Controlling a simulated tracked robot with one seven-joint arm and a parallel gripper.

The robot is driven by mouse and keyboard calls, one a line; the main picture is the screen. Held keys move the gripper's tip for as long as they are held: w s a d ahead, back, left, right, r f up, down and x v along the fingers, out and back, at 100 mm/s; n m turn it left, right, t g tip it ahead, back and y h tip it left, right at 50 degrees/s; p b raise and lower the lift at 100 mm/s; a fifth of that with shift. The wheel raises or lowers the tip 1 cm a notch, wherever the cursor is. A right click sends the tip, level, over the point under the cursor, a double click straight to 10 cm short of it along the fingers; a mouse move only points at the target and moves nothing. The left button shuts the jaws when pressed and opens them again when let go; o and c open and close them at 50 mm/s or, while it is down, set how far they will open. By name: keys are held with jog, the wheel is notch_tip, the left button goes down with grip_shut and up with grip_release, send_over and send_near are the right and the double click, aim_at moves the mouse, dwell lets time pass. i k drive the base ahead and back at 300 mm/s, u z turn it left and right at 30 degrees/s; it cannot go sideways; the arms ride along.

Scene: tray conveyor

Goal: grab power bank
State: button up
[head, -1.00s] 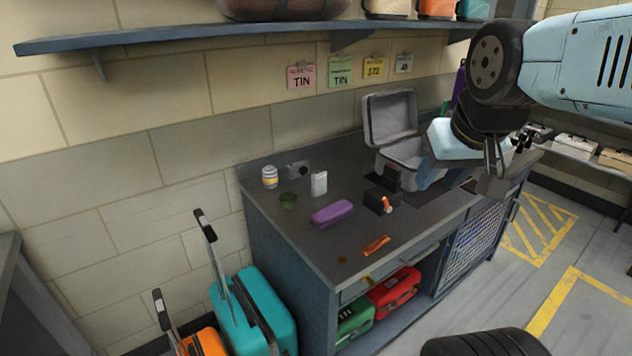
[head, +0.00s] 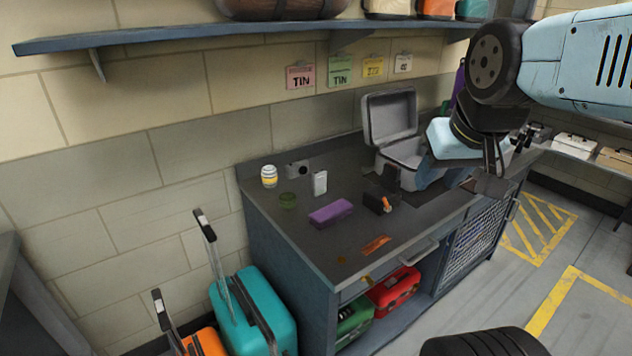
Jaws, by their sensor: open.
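A small white upright slab (head: 320,183), which looks like the power bank, stands on the dark workbench (head: 300,233) near the back left. I cannot be sure of its identity at this size.
An open grey case (head: 390,118) stands on the bench. A shelf (head: 200,36) hangs above.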

aim_at(319, 176)
jog(key=u, duration=0.1)
jog(key=i, duration=0.15)
jog(key=u, duration=2.6)
jog(key=k, duration=0.6)
jog(key=z, duration=0.85)
jog(key=k, duration=0.7)
jog(key=z, duration=1.3)
jog(key=i, duration=1.2)
